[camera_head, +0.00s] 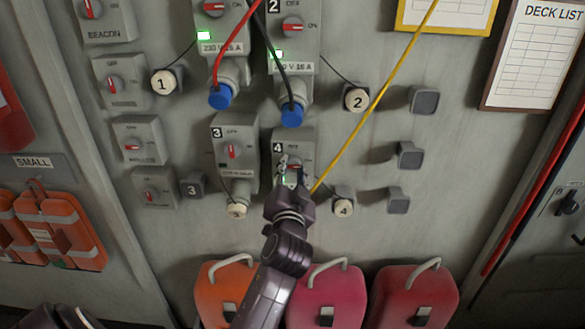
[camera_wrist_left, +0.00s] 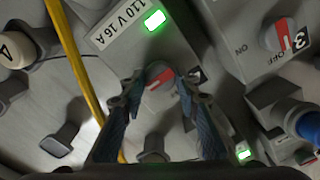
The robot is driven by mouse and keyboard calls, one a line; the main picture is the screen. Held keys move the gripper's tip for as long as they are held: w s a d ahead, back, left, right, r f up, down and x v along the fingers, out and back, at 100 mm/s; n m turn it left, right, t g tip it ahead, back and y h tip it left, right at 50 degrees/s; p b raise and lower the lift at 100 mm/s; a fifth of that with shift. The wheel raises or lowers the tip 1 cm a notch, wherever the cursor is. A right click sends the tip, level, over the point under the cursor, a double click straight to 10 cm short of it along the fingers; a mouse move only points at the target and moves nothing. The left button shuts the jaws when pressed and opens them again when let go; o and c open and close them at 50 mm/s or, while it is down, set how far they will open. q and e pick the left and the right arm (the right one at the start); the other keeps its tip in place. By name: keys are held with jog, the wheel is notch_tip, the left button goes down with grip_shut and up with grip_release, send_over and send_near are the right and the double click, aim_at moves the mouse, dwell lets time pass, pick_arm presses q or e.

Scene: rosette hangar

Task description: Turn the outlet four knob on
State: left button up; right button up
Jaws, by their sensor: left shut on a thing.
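Outlet four (camera_head: 306,139) is a grey box on the wall in the head view, marked with a 4. Its knob (camera_wrist_left: 158,76) has a red pointer and shows between my fingertips in the wrist view. A green lamp (camera_wrist_left: 155,19) beside the label "110 V 16 A" is lit on this box. My left gripper (camera_head: 291,168) reaches up to the box from below. In the wrist view its blue-padded fingers (camera_wrist_left: 160,82) are shut on the knob, one on each side. The fingers partly cover the knob and its markings. My right gripper is not in view.
Outlet three (camera_head: 234,150) is close on the left. Outlets one and two above hold blue plugs (camera_head: 220,96) with red and black cables. Cap 4 (camera_head: 343,206) hangs nearby. Red cases (camera_head: 326,298) stand below.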

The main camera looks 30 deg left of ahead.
pick_arm(q)
jog(key=shift+f, duration=0.1)
dwell(0.3)
jog(key=o, duration=1.2)
jog(key=shift+c, duration=0.2)
jog(key=v, duration=0.7)
jog(key=shift+s, duration=0.3)
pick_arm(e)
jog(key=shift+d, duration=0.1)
pick_arm(q)
jog(key=shift+d, duration=0.1)
